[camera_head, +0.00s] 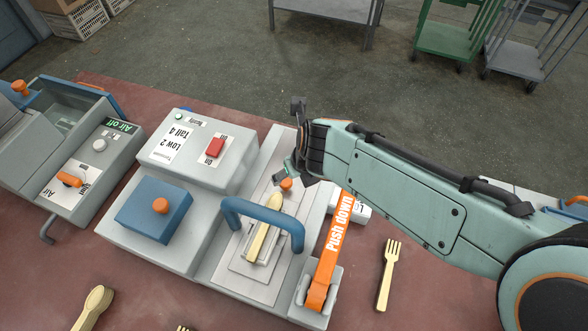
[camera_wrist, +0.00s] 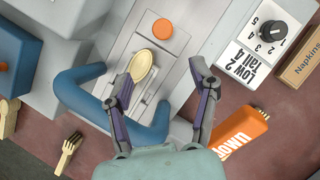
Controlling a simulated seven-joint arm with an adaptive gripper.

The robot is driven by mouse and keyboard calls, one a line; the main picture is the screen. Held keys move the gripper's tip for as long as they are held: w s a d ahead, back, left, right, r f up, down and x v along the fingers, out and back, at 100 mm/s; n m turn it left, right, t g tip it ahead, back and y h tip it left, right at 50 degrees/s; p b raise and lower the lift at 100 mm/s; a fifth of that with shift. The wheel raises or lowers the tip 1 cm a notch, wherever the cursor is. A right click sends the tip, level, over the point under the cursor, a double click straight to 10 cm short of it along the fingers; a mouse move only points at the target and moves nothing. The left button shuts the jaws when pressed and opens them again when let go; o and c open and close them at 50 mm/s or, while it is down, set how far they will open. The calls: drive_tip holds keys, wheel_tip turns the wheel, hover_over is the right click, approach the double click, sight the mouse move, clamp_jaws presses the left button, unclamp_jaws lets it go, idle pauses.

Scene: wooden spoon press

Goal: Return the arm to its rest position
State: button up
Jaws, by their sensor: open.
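My gripper (camera_wrist: 160,100) is open and empty, above the press (camera_head: 262,275). In the head view my arm (camera_head: 400,185) reaches in from the right and its end hides part of the press's far side. A wooden spoon (camera_head: 263,232) lies in the press bed behind the blue handle (camera_head: 265,212). In the wrist view the spoon's bowl (camera_wrist: 141,66) shows between and beyond the fingertips, apart from them as far as I can tell. The orange "Push down" lever (camera_head: 330,250) stands at the press's right side.
A grey machine with a red switch (camera_head: 214,146) and a blue block (camera_head: 153,210) stands left of the press. A wooden fork (camera_head: 387,275) lies on the table to the right, and spoons (camera_head: 95,306) lie at front left. A "Napkins" box (camera_wrist: 300,62) is at the wrist view's right.

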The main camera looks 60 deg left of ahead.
drive_tip(key=shift+d+r, duration=0.1)
drive_tip(key=shift+r, duration=0.1)
idle(0.5)
